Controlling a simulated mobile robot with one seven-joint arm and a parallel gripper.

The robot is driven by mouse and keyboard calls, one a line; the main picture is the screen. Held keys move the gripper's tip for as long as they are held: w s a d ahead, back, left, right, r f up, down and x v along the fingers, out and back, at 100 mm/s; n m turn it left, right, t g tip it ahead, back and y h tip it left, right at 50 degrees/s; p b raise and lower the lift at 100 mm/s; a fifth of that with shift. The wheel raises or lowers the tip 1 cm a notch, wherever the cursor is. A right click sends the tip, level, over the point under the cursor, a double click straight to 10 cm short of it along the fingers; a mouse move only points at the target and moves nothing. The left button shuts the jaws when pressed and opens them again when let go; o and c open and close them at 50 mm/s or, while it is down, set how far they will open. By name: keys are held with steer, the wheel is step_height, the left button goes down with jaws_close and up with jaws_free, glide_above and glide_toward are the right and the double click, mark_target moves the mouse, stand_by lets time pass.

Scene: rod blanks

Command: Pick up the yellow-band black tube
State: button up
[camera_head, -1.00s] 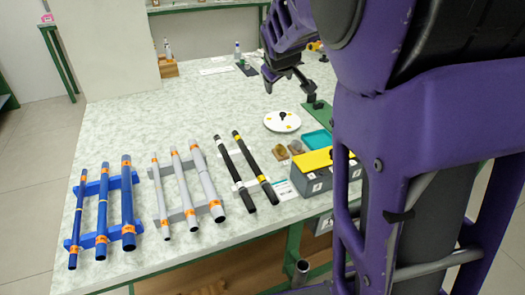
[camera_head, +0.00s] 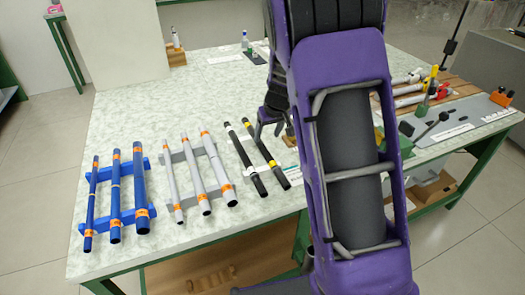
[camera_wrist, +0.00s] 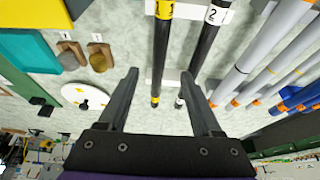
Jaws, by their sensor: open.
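The yellow-band black tube (camera_head: 265,158) lies on a white rack on the table, right of a second black tube with white bands (camera_head: 243,158). In the wrist view the yellow-band tube (camera_wrist: 160,55) runs between my open fingers, and the white-band tube (camera_wrist: 206,38) is nearer the right finger. My gripper (camera_wrist: 163,82) is open and empty.
Grey tubes (camera_head: 192,171) and blue tubes (camera_head: 114,190) with orange bands lie on racks to the left. In the wrist view a teal tray (camera_wrist: 24,58), two small brown-based pieces and a white disc (camera_wrist: 84,95) are left of the tubes. The table's far left is clear.

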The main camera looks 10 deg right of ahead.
mark_target(263, 147)
steer(key=b+x, duration=0.1)
steer(key=x, duration=0.7)
steer(key=shift+w+f, duration=0.1)
jaws_close()
